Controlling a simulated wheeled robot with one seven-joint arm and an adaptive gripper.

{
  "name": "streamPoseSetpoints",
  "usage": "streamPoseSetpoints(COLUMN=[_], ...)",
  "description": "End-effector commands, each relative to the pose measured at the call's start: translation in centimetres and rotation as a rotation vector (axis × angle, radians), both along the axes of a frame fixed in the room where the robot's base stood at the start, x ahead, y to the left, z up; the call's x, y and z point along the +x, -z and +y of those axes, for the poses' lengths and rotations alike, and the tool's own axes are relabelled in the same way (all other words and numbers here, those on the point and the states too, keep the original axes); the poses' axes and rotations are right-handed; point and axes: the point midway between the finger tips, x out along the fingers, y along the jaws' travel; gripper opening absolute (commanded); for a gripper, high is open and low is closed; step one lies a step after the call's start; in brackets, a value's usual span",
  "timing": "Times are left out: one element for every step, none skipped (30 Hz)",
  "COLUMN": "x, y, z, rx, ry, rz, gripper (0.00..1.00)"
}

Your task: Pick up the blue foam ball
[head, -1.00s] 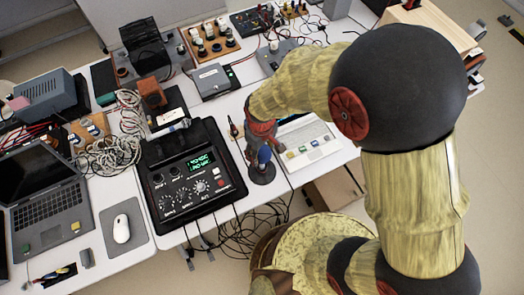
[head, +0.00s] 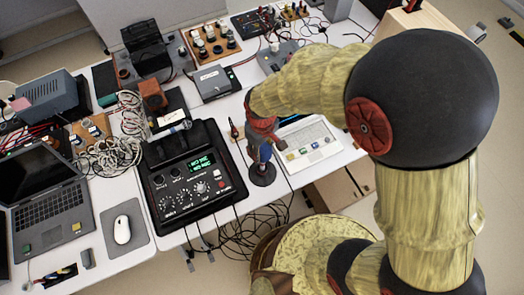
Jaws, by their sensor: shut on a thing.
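The blue foam ball (head: 265,153) shows as a small blue patch at the lower end of my gripper (head: 264,146), right of the black control box. My gripper points down and is shut on the ball; its fingers hide part of it. A dark round base (head: 263,175) stands on the table just below the ball in the picture. I cannot tell whether the ball is clear of that base.
The black control box (head: 190,190) with a green display stands close on the left. A pale keyboard-like device (head: 310,146) with coloured buttons lies close on the right. Cables (head: 240,225) hang below the table's front edge. Laptop (head: 45,195) and mouse (head: 122,229) lie further left.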

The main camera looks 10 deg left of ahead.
Motion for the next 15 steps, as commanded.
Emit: streamPoseSetpoints(x=[-0.4, -0.7, -1.2, -1.6, -1.9, -2.5, -3.0, -3.4, -4.1, -4.6, -5.3, -6.2, -6.8, -7.4, -8.1], y=[-0.9, -1.3, -2.0, -2.5, -3.0, -3.8, -4.4, -5.1, -6.0, -6.7, -6.9, -7.2, -7.5, -7.7, -8.1], z=[-0.2, -0.3, -0.5, -0.7, -0.9, -1.2, -1.4, -1.6, -1.9, -2.2, -2.5, -3.0, -3.3, -3.6, -3.9], rx=[0.001, 0.002, 0.002, 0.002, 0.002, 0.002, 0.003, 0.003, 0.002, 0.004, 0.002, 0.002, 0.001, 0.002, 0.002], ry=[0.0, -0.001, -0.001, -0.001, -0.001, -0.001, -0.001, -0.001, -0.001, -0.001, -0.001, -0.001, -0.001, -0.001, -0.002], rz=[-0.002, -0.001, -0.003, -0.003, -0.003, -0.003, -0.004, -0.004, -0.003, -0.006, -0.003, -0.001, -0.002, -0.001, -0.003], gripper=[0.23, 0.23, 0.23, 0.23, 0.23, 0.23, 0.23, 0.23, 0.23, 0.23, 0.23, 0.23, 0.23, 0.23, 0.23])
